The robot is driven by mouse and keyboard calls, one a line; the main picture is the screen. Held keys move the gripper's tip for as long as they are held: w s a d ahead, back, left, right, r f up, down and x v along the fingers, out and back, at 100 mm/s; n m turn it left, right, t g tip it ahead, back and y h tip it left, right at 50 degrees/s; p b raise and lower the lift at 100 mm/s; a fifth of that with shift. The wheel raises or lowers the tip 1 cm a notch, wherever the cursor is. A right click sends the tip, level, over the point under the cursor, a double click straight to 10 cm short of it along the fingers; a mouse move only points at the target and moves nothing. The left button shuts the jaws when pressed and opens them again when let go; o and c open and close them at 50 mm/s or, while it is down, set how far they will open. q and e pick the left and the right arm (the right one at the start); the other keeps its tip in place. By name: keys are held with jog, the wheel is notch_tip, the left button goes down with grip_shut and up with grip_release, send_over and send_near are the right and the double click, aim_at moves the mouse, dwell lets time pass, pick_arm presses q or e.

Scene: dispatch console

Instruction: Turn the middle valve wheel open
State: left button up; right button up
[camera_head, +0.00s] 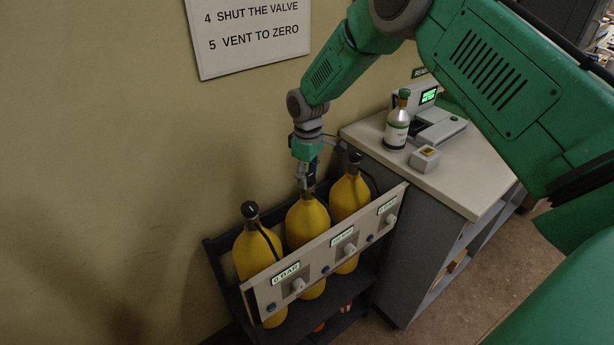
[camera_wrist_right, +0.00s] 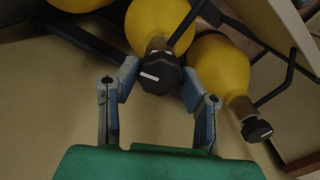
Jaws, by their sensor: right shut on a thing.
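Three yellow cylinders stand in a dark rack, each with a black valve wheel on top. The middle cylinder (camera_head: 306,222) is under my right gripper (camera_head: 305,182), which points down at its top. In the right wrist view, the middle valve wheel (camera_wrist_right: 160,73) is a black knob with a white mark, and the two fingers of my right gripper (camera_wrist_right: 160,90) are shut on its sides. In the head view the gripper mostly hides this wheel. The left valve wheel (camera_head: 249,209) and the right valve wheel (camera_head: 355,158) are free. My left gripper is not in view.
A pale panel (camera_head: 318,262) with small displays and knobs runs across the front of the cylinders. A counter (camera_head: 455,180) on the right holds a bottle (camera_head: 397,126), a small box (camera_head: 425,158) and a device with a green screen (camera_head: 429,96). The wall is close behind the rack.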

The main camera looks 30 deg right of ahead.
aim_at(307, 175)
jog(key=o, duration=1.1)
jog(key=shift+w+d+r, duration=0.1)
jog(key=shift+w+r, duration=0.15)
jog(key=shift+w, duration=0.05)
jog(key=shift+o, duration=0.2)
jog(key=shift+s+f, duration=0.1)
jog(key=shift+f, duration=0.05)
jog(key=shift+r, duration=0.2)
notch_tip(307, 175, up, 12)
jog(key=shift+f, duration=0.25)
